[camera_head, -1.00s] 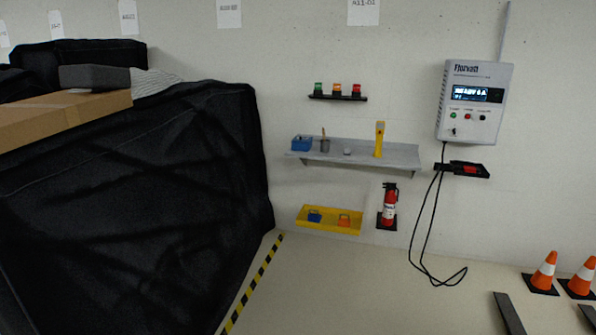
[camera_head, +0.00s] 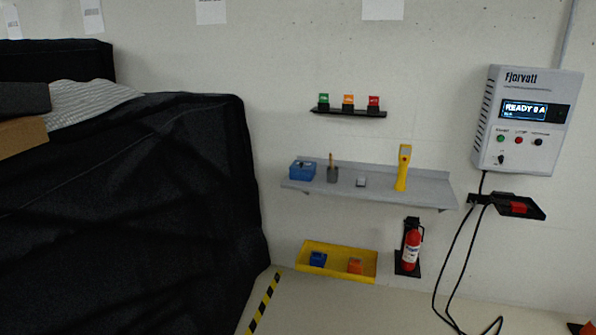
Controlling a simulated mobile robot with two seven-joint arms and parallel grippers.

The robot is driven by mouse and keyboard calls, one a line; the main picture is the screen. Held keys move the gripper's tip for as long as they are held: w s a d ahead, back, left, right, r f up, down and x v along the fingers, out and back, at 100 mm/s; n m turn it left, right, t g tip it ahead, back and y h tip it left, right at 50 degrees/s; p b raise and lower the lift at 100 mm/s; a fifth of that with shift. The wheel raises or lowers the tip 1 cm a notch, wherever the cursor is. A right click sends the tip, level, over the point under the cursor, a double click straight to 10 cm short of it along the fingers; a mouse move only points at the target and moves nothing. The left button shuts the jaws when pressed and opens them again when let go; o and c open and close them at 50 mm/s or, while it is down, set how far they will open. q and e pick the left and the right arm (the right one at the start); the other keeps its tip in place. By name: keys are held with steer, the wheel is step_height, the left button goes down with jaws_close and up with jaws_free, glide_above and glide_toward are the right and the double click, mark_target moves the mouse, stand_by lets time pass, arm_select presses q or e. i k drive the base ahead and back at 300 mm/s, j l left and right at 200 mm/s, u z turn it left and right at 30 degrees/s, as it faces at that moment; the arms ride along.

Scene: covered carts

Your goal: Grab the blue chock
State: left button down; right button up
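A small blue block, likely the blue chock (camera_head: 318,259), sits in the left part of a yellow tray (camera_head: 345,275) low against the wall. An orange block of similar shape (camera_head: 355,265) sits to its right in the same tray. Neither of my grippers shows in the head view.
A grey shelf (camera_head: 420,193) above the tray carries a blue box (camera_head: 302,170), a grey cup and a yellow handheld device (camera_head: 403,168). A fire extinguisher (camera_head: 411,250) stands right of the tray. A black-covered cart (camera_head: 130,215) fills the left. Cables hang from a wall box (camera_head: 527,120).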

mark_target(318, 259)
steer(key=i, duration=1.85)
steer(key=i+j, duration=0.1)
steer(key=i, duration=1.8)
steer(key=l+z, duration=0.05)
steer(key=l, duration=0.05)
